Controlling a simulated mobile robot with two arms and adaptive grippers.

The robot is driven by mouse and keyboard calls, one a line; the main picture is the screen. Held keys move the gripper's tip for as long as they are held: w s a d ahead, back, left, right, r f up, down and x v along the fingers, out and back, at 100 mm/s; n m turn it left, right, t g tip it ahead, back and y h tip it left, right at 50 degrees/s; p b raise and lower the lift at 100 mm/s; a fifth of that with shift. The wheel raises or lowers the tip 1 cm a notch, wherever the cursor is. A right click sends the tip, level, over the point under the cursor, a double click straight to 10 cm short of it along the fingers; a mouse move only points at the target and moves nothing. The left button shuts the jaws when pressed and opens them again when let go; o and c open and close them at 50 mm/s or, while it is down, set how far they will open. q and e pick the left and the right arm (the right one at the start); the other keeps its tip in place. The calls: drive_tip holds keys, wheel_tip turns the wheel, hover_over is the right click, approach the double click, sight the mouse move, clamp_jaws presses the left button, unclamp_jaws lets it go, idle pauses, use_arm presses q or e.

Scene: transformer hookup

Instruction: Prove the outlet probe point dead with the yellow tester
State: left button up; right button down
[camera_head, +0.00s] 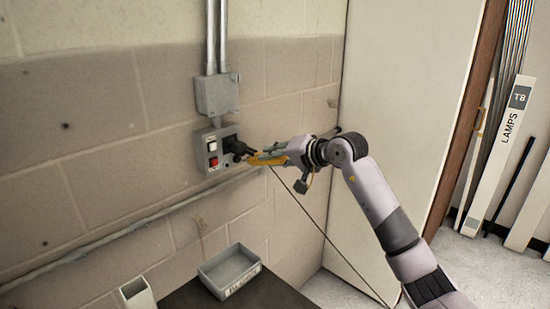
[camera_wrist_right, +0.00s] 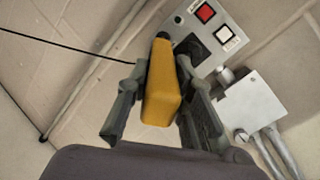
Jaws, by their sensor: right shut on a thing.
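The yellow tester (camera_head: 268,160) is held in my right gripper (camera_head: 277,153) in front of the grey outlet panel (camera_head: 200,151) on the block wall. In the right wrist view the yellow tester (camera_wrist_right: 166,88) sits between the two fingers, its dark tip towards the panel (camera_wrist_right: 185,30). A small round dark fitting (camera_wrist_right: 178,20), perhaps the probe point, shows beside the red switch (camera_wrist_right: 205,12). The tip appears apart from it in the picture; exact depth is unclear. A black plug or outlet (camera_head: 235,146) is on the panel's right side. My left gripper is out of view.
A grey junction box (camera_head: 217,94) with conduits is above the panel. A thin black cord (camera_head: 320,226) runs down from the tester area. A grey tray (camera_head: 229,270) sits on a dark surface below. A tall pale panel (camera_head: 400,100) stands right.

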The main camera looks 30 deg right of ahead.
sight(285, 162)
drive_tip(key=shift+w+a+r, duration=0.1)
drive_tip(key=shift+w+a, duration=0.05)
drive_tip(key=shift+w, duration=0.35)
idle(0.8)
idle(1.2)
drive_tip(key=shift+s+d+b, duration=0.2)
drive_tip(key=shift+s+b, duration=0.2)
drive_tip(key=shift+b, duration=0.15)
drive_tip(key=shift+s+d+f+b, duration=0.1)
drive_tip(key=shift+s+d+b, duration=0.1)
drive_tip(key=shift+s+b, duration=0.35)
drive_tip(key=shift+s+d+f+b, duration=0.1)
drive_tip(key=shift+s+d+b, duration=0.2)
drive_tip(key=shift+s, duration=0.4)
drive_tip(key=shift+s+d+b, duration=0.15)
drive_tip(key=shift+s+b, duration=0.25)
drive_tip(key=shift+s, duration=0.25)
drive_tip(key=shift+s+d+r+b, duration=0.15)
drive_tip(key=shift+s+b, duration=0.15)
drive_tip(key=shift+s, duration=0.2)
drive_tip(key=shift+s+d+b, duration=0.15)
drive_tip(key=shift+s+b, duration=0.15)
drive_tip(key=shift+s, duration=0.2)
